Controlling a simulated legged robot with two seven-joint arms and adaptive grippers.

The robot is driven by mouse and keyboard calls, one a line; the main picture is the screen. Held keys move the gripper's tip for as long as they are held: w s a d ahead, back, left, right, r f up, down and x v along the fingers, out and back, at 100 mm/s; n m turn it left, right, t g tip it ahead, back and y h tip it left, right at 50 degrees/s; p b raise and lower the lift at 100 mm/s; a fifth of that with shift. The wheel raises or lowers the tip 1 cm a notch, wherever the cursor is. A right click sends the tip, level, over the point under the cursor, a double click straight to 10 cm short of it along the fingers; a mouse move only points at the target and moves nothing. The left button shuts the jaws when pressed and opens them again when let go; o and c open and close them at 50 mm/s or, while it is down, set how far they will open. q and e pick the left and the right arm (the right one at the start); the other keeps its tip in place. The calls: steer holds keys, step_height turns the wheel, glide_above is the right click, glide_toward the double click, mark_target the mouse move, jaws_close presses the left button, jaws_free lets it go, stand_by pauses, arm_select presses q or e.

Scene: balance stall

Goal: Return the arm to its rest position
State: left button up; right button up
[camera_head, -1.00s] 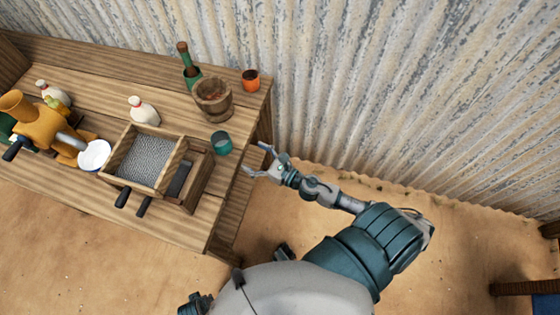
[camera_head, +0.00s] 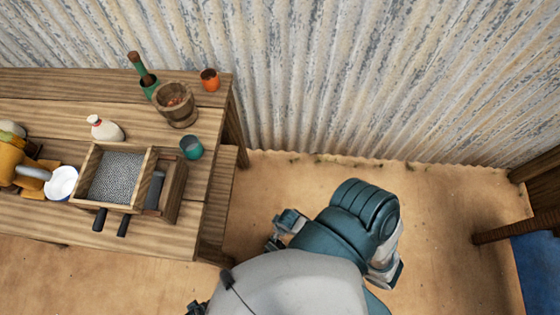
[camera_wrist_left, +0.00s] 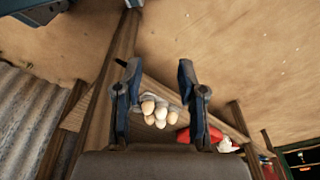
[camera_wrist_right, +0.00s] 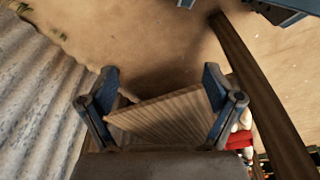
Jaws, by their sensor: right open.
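My right arm (camera_head: 352,218) is drawn in close beside my body in the head view, over the sandy ground and clear of the wooden table (camera_head: 215,215). My right gripper (camera_wrist_right: 160,80) is open in its wrist view, with nothing between the fingers; a ribbed board shows beyond them. I cannot make out its fingers in the head view. My left gripper (camera_wrist_left: 157,75) is open in its wrist view. Several eggs (camera_wrist_left: 160,110) appear beyond its fingers, not visibly held.
The table carries a wire-mesh sieve box (camera_head: 117,177), a teal cup (camera_head: 191,147), a wooden mortar (camera_head: 177,105), an orange cup (camera_head: 210,79) and a white bowl (camera_head: 61,182). A corrugated wall (camera_head: 370,80) stands behind. Bare ground lies right of my arm.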

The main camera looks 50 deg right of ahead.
arm_select(q)
steer(key=shift+r, duration=0.1)
steer(key=s+f+p, duration=0.3)
steer(key=f, duration=0.4)
steer(key=shift+s+a+f, duration=0.15)
steer(key=shift+s+a, duration=0.1)
steer(key=shift+s, duration=0.05)
arm_select(e)
steer(key=s+f, duration=0.3)
steer(key=f, duration=0.4)
steer(key=shift+s+d, duration=0.3)
